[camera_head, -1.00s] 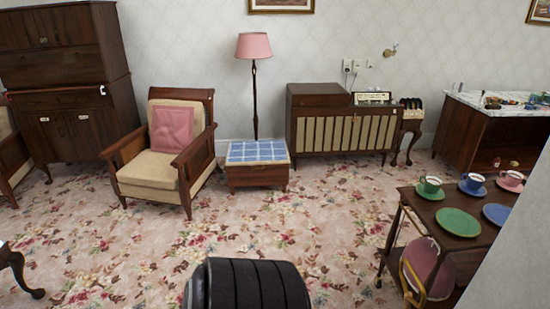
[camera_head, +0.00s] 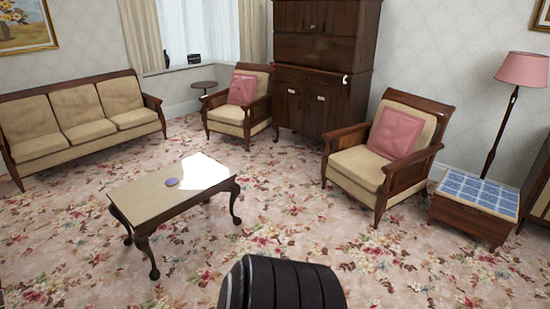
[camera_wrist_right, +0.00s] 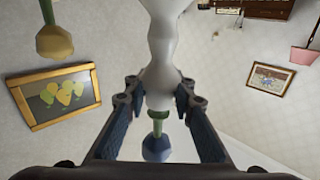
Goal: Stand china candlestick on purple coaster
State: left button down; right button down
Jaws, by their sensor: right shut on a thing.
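The purple coaster (camera_head: 172,181) lies flat on a low wooden coffee table (camera_head: 140,203), left of the middle in the head view. The white china candlestick (camera_wrist_right: 164,55) is in the right wrist view, with its upper part cut off by the top edge. My right gripper (camera_wrist_right: 159,98) is shut on the candlestick, with a dark finger on each side of it. My right gripper and the candlestick do not show in the head view. My left gripper is in neither current view.
A bright white patch covers the table's far right part. A beige sofa (camera_head: 75,112) stands behind left, armchairs (camera_head: 388,150) and a dark cabinet (camera_head: 325,60) behind. A blue-tiled box table (camera_head: 476,209) is at right. Flowered carpet (camera_head: 250,225) is clear around the coffee table.

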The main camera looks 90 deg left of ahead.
aim_at(172, 181)
jog(key=j+u, duration=0.15)
jog(key=u, duration=0.3)
jog(key=k+j+u, duration=0.1)
jog(key=u, duration=0.3)
jog(key=j+u, duration=0.25)
jog(key=u, duration=0.2)
jog(key=j+u, duration=0.45)
jog(key=i+j+u, duration=0.2)
jog(key=u, duration=0.25)
jog(key=i+j+u, duration=0.2)
jog(key=j+u, duration=0.2)
jog(key=i+j+u, duration=0.35)
jog(key=i+j, duration=0.15)
jog(key=i+j+u, duration=0.35)
jog(key=i, duration=0.2)
jog(key=i+j, duration=0.35)
jog(key=i, duration=0.2)
jog(key=i+j, duration=0.4)
jog(key=i, duration=0.15)
